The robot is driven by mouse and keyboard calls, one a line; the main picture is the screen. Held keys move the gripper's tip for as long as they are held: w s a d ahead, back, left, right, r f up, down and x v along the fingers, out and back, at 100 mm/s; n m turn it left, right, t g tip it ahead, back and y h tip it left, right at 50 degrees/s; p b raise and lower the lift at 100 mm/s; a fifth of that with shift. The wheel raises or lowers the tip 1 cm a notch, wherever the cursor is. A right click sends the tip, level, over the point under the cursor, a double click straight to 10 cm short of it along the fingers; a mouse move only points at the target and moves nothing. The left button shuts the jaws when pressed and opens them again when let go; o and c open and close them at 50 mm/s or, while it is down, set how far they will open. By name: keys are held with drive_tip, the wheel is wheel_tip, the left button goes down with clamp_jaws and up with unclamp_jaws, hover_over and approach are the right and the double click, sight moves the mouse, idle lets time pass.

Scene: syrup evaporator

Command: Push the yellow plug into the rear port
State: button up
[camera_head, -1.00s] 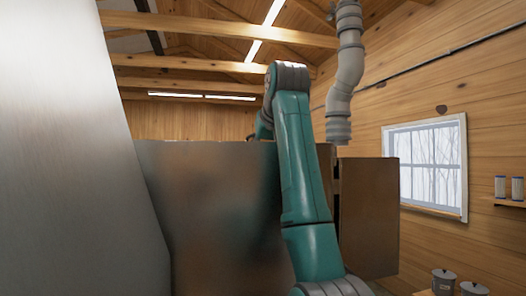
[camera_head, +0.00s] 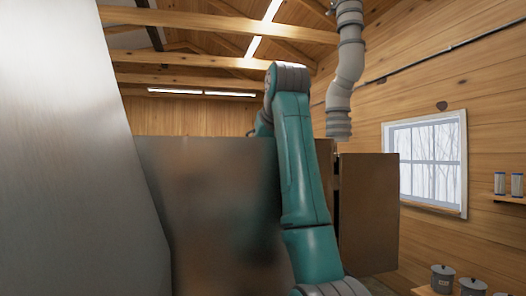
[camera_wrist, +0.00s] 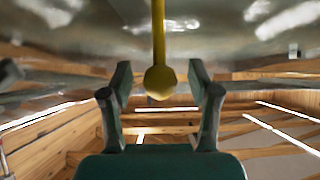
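The yellow plug (camera_wrist: 160,82) shows in the wrist view as a rounded yellow knob on a thin yellow stem. The stem runs up toward a shiny metal surface (camera_wrist: 110,35). My gripper (camera_wrist: 160,92) is open, with one finger on each side of the knob and a gap on both sides. I cannot tell how far the knob is from the fingertips in depth. The rear port cannot be made out in either view. In the head view my gripper and the plug are hidden behind the metal panels.
A large brushed metal panel (camera_head: 75,160) fills the left of the head view. A brownish metal wall (camera_head: 205,215) and a metal box side (camera_head: 368,215) stand around my arm. A grey pipe (camera_head: 347,70) hangs above. Grey pots (camera_head: 443,279) stand at lower right.

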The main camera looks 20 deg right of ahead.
drive_tip(key=shift+r, duration=5)
